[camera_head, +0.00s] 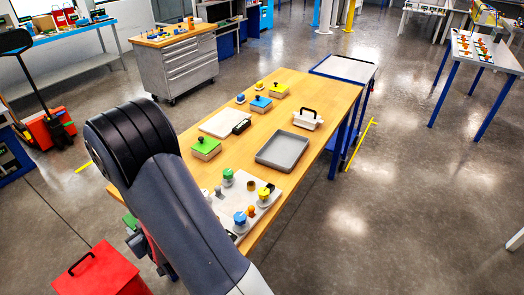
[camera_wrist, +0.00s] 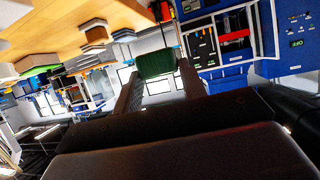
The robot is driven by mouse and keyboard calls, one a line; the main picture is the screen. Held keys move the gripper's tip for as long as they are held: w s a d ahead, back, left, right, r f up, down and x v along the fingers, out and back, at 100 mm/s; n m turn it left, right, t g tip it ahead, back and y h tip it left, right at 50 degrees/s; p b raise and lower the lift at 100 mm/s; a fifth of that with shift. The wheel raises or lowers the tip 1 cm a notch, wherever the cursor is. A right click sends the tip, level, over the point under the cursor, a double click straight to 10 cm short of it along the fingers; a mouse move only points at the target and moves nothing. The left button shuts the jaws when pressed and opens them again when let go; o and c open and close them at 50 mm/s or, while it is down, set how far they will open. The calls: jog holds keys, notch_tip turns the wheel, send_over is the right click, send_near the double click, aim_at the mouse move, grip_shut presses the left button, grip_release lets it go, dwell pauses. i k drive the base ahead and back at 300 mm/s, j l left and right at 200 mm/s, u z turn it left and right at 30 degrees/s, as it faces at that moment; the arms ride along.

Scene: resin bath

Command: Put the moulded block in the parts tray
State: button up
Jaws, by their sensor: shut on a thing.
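In the wrist view, the dark green moulded block (camera_wrist: 157,65) sits between the two fingertips of my gripper (camera_wrist: 158,72), which is shut on it. In the head view, a bit of green (camera_head: 130,220) shows beside my arm, off the left edge of the table; most of the gripper is hidden behind the arm. The grey parts tray (camera_head: 282,150) lies flat and empty on the wooden table, right of my arm. The gripper is apart from the tray, with much of the table between them.
A white board with green, blue and yellow knobbed pieces (camera_head: 264,197) lies at the near end of the wooden table (camera_head: 335,97). A green box with a black knob (camera_head: 206,147), a white slab (camera_head: 222,121) and a white block with a black handle (camera_head: 308,119) stand around the tray.

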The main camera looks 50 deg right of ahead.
aim_at(283, 152)
jog(key=k+l+z, duration=0.15)
jog(key=l, duration=0.25)
jog(key=k+l+z, duration=0.2)
jog(key=l, duration=0.2)
jog(key=k+l+z, duration=0.15)
jog(key=l, duration=0.25)
jog(key=i+l+z, duration=0.2)
jog(key=i+l, duration=0.15)
jog(key=i+l+z, duration=0.2)
jog(key=i, duration=0.2)
